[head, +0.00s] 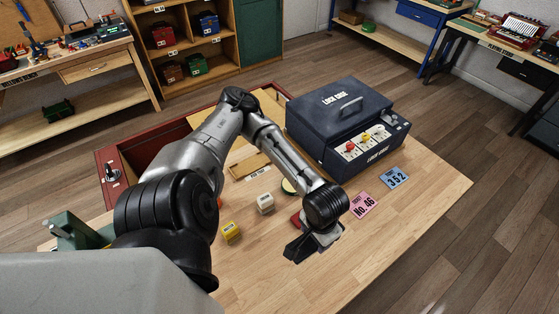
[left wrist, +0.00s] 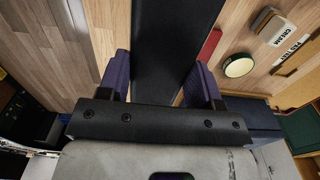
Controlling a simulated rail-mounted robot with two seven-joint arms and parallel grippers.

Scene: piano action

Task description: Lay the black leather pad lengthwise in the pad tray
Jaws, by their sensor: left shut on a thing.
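My left gripper (head: 314,244) is over the front right part of the wooden bench, its fingers pointing down and mostly hidden by the wrist. In the left wrist view the gripper (left wrist: 162,72) is shut on the black leather pad (left wrist: 175,30), a long dark strip running away between the two fingers. In the head view a dark end of the pad (head: 297,250) seems to stick out beside the fingers. The pad tray (head: 248,165) is a shallow wooden tray with a label, behind and left of the gripper, partly hidden by my arm. My right gripper is not seen.
A red object (head: 296,218) lies beside the gripper. A dark blue case (head: 345,125) stands behind. Pink (head: 363,204) and blue (head: 395,178) cards lie right.

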